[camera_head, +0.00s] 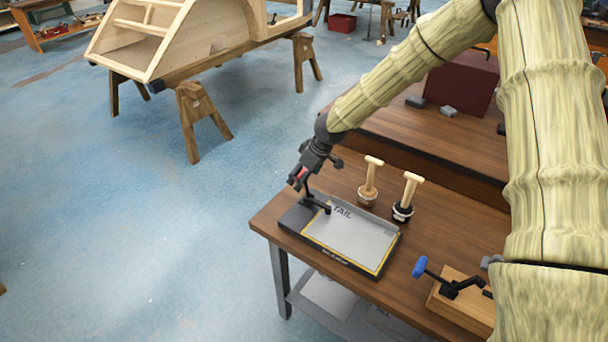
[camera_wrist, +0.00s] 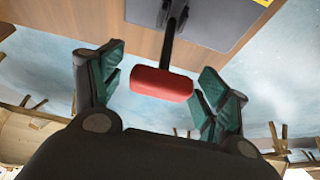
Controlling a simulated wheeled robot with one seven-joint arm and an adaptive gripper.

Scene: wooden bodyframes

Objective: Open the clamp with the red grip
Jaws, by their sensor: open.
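The red grip (camera_wrist: 162,83) of the clamp shows in the wrist view between my two green-padded fingers. My gripper (camera_wrist: 158,88) is open around it, with a gap on each side. The clamp's dark lever (camera_wrist: 175,20) runs from the grip toward the grey plate (camera_wrist: 215,18). In the head view my gripper (camera_head: 302,178) hangs over the left corner of the fixture marked "TAIL" (camera_head: 350,238). There the red grip is mostly hidden by my fingers, and the clamp's black arm (camera_head: 318,203) reaches over the plate's edge.
A second clamp with a blue grip (camera_head: 420,266) sits on a wooden block (camera_head: 462,312) to the right. Two wooden-handled tools (camera_head: 369,180) (camera_head: 407,195) stand behind the fixture on the workbench (camera_head: 268,222). A dark red box (camera_head: 460,85) stands farther back. Open blue floor lies left.

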